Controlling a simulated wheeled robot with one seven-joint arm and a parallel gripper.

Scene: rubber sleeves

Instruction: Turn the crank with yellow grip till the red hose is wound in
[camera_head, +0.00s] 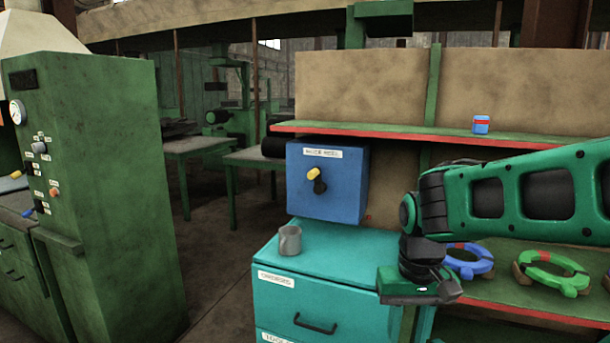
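A blue box (340,208) with a white label, its text blurred, is mounted left of centre above the teal cabinet. On its front is the crank (320,187), a short dark arm with a yellow grip (313,174) at its upper left end. A small red bit (369,217) shows by the box's lower right; I cannot tell if it is the red hose's end. No longer run of red hose is visible. My gripper (425,290) hangs to the right of the box, lower than the crank and apart from it. Its fingers do not show clearly.
A grey mug (290,240) stands on the teal cabinet (335,262) below the box. A blue-and-red tin (480,124) sits on the upper shelf (400,136). A green control cabinet (110,180) stands left; floor shows between.

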